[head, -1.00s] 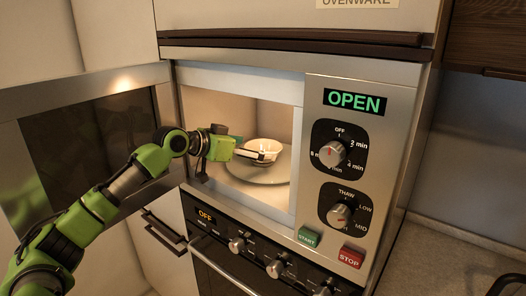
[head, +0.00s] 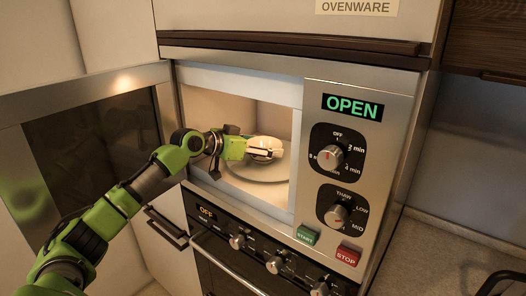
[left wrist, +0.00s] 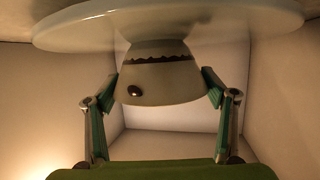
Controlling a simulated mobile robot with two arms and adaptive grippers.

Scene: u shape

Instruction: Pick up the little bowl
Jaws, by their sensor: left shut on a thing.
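The little bowl (head: 268,142) is white and sits inside the open microwave (head: 190,75), over a round plate (head: 270,178). In the left wrist view, which looks upside down, the bowl (left wrist: 155,75) shows a dark wavy band and a brown dot, with its narrow base toward the plate (left wrist: 230,22). My left gripper (head: 264,153) reaches in through the doorway and is shut on the bowl, one finger on each side. The left wrist view shows its fingers (left wrist: 163,88) against the bowl. I cannot tell whether the base touches the plate. My right gripper is not in view.
The microwave door (head: 95,150) stands open at the left, behind my arm. A control panel with an OPEN display (head: 352,105), knobs and START (head: 306,236) and STOP (head: 348,255) buttons is right of the opening. An oven (head: 250,255) is below, a counter (head: 440,250) at right.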

